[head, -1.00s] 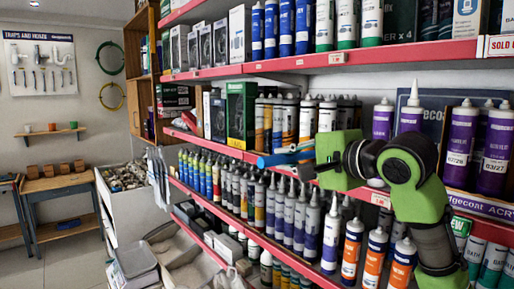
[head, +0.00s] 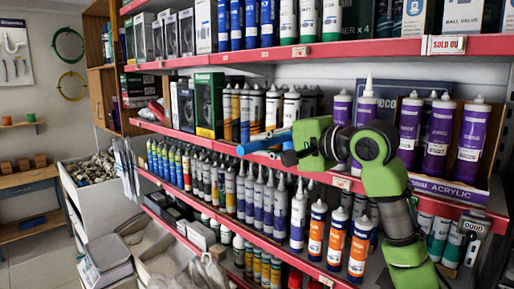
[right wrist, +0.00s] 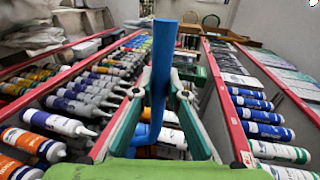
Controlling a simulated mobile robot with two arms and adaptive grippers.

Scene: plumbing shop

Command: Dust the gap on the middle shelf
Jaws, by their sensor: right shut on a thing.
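The middle shelf (head: 228,148) has a red front edge and runs across the head view. It bears boxes, white-labelled tubes (head: 275,112) and purple sealant tubes (head: 410,130). A stretch between these tube groups is partly hidden by my right arm. My right gripper (head: 286,146) is in front of this shelf, near its edge, shut on a blue rod-like tool (head: 262,142) that points left. In the right wrist view the tool (right wrist: 163,65) stands upright between the fingers (right wrist: 161,95). I cannot make out a duster head. My left gripper is not in view.
The upper shelf (head: 300,52) holds blue and green-white tubes above my right gripper. The lower shelf (head: 270,248) is packed with tubes, orange ones (head: 335,240) nearest my arm. A "SOLD OUT" tag (head: 446,44) hangs on the upper edge. Floor shows at far left.

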